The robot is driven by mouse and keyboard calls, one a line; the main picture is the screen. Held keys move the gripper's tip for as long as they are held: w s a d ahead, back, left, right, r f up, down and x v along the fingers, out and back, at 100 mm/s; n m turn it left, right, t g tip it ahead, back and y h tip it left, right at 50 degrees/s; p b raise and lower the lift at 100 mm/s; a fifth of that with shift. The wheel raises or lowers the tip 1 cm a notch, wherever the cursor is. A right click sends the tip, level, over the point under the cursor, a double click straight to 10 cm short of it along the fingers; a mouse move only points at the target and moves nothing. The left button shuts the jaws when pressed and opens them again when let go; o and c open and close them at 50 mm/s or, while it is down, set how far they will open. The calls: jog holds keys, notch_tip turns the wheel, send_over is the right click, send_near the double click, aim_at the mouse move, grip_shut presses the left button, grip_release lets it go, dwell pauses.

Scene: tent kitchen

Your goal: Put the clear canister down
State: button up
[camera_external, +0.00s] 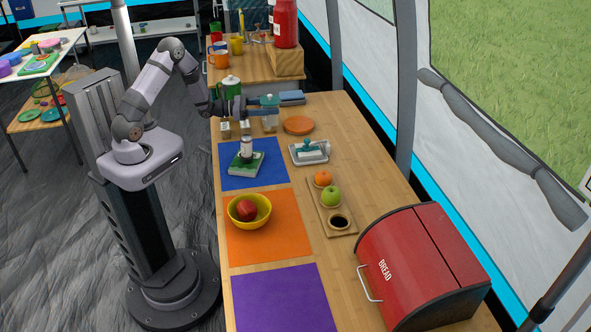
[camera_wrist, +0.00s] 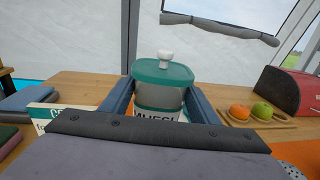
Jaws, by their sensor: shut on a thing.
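The clear canister (camera_wrist: 163,97) has a teal lid with a white knob and a dark-lettered label, partly hidden. My gripper (camera_wrist: 159,104) is shut on it, one blue finger on each side just below the lid. In the external view the canister (camera_external: 270,124) is upright in my gripper (camera_external: 267,106) at the far left end of the wooden table (camera_external: 365,186). Its base is near the tabletop; I cannot tell whether it touches.
An orange plate (camera_external: 298,125) lies right of the canister. A butter dish (camera_external: 310,152) and a blue mat (camera_external: 230,178) with a book and small bottle are nearer. A yellow bowl (camera_external: 249,217), fruit tray (camera_external: 349,226) and red bread box (camera_external: 420,265) stand further forward. The purple mat (camera_external: 283,300) is bare.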

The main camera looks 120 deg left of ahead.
jog(key=shift+r, duration=0.5)
jog(key=shift+r, duration=0.1)
